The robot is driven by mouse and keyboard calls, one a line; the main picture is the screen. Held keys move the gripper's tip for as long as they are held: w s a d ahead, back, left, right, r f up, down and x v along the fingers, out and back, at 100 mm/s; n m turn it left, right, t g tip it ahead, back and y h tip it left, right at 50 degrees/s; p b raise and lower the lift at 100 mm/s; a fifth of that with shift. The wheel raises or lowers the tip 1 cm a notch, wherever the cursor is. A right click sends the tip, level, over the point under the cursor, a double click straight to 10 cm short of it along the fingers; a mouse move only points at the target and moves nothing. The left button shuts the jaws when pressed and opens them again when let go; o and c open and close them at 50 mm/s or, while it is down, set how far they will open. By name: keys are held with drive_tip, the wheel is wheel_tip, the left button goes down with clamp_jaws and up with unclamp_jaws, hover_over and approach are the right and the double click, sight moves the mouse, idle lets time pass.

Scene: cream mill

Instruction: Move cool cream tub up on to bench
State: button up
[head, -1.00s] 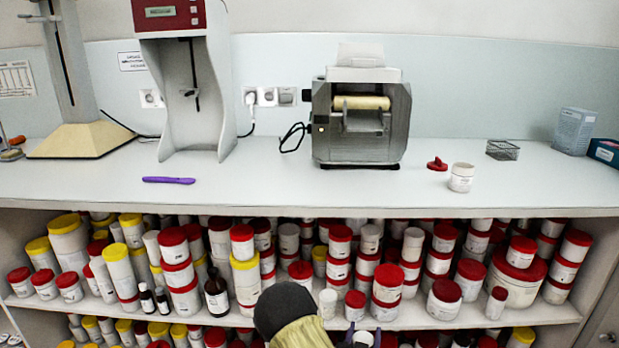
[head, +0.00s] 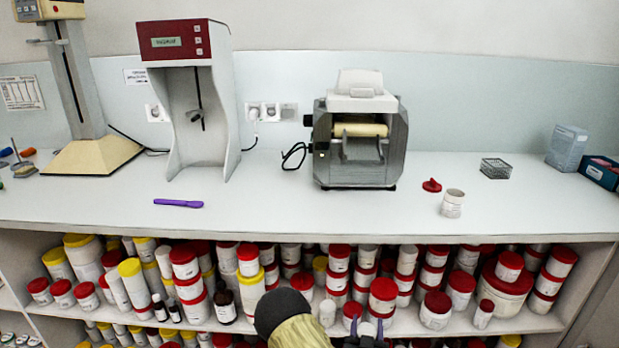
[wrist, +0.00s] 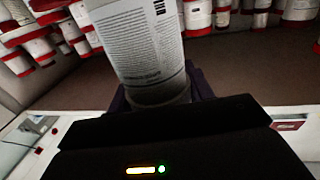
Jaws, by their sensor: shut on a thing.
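In the wrist view a white tub (wrist: 146,45) with fine grey print and a barcode is held between the jaws of my gripper (wrist: 160,88). I take it as the cool cream tub; its name is not readable and part of it is cut off. In the head view my gripper (head: 366,329) is at the bottom edge, in front of the shelves and below the bench top. The held tub cannot be made out clearly there. The bench (head: 300,210) is pale and wide.
An open white tub (head: 452,204) and a red lid (head: 431,185) stand right of the roller mill (head: 360,135). A purple spatula (head: 179,203) lies left. The bench front between spatula and open tub is clear. Crowded tubs fill the shelf (head: 400,326) under the bench.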

wheel_tip(320, 180, up, 16)
drive_tip(key=w+n+y+p, duration=0.1)
drive_tip(key=n+y+p, duration=0.1)
drive_tip(key=p, duration=1.9)
drive_tip(key=shift+f+y, duration=0.25)
drive_tip(key=shift+y, duration=0.65)
drive_tip(key=shift+a, duration=0.1)
drive_tip(key=s+f, duration=0.3)
drive_tip(key=s, duration=0.5)
drive_tip(key=shift+s+f, duration=0.2)
drive_tip(key=shift+s, duration=0.15)
drive_tip(key=shift+w, duration=0.1)
